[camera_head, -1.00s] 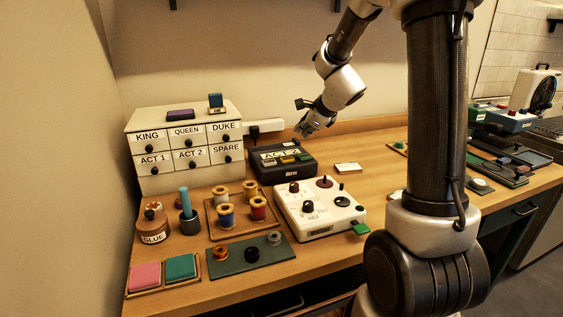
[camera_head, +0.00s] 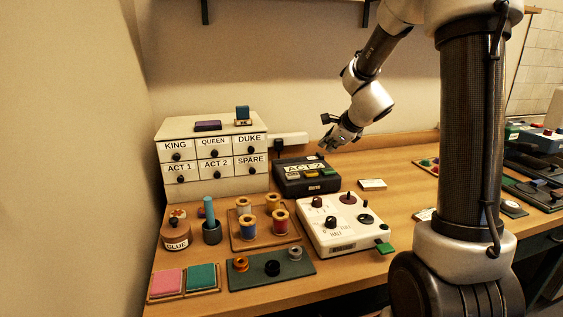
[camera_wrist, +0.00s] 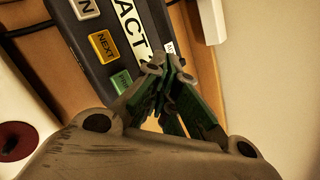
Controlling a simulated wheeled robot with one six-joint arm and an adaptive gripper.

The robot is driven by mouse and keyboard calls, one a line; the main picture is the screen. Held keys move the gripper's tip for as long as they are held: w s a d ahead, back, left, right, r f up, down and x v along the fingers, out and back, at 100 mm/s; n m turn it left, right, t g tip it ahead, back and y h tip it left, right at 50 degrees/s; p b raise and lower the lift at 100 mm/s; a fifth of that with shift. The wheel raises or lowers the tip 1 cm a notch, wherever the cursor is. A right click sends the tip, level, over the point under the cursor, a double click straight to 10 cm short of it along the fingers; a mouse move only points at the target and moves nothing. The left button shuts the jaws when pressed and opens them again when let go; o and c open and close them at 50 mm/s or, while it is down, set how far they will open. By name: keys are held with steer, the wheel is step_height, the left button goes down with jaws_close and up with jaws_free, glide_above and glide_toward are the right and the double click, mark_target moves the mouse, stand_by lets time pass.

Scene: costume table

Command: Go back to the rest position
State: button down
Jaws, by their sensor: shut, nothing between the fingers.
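My gripper (camera_head: 331,144) hangs above the back of the wooden table (camera_head: 392,205), just up and right of the black box labelled ACT 2 (camera_head: 318,185). It is shut with nothing held. In the wrist view its green-padded fingers (camera_wrist: 165,85) are together in front of the black box (camera_wrist: 90,48), which has a yellow NEXT button (camera_wrist: 103,46) and a green button (camera_wrist: 122,80). The fingertips look apart from the box in the head view.
A labelled drawer cabinet (camera_head: 212,194) stands at the back left. A small card (camera_head: 373,184) lies right of the black box.

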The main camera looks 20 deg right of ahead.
steer(key=shift+s+a+n, duration=0.1)
steer(key=shift+a+n, duration=0.1)
steer(key=shift+n, duration=0.3)
steer(key=s+a+n+g, duration=0.1)
steer(key=s+n, duration=0.3)
steer(key=s+f+n+g+y, duration=0.1)
steer(key=s+n+g, duration=0.1)
steer(key=s+n, duration=0.2)
steer(key=s+a+f+n+g, duration=0.1)
steer(key=s+n, duration=0.2)
steer(key=s, duration=0.2)
steer(key=shift+s+a+n+g+y, duration=0.1)
steer(key=shift+a+n+g+y, duration=0.2)
steer(key=shift+a+n, duration=0.1)
steer(key=s+r+n+h, duration=0.1)
steer(key=s+r+n, duration=0.2)
steer(key=s, duration=0.4)
steer(key=s+d+r+n+h, duration=0.1)
steer(key=s+r+n, duration=0.2)
steer(key=s+n, duration=0.2)
steer(key=s+d+r+n+h, duration=0.1)
steer(key=s+r+n, duration=0.2)
steer(key=s, duration=0.7)
steer(key=shift+s+d+n, duration=0.2)
steer(key=shift+s+n, duration=0.15)
steer(key=shift+n, duration=0.15)
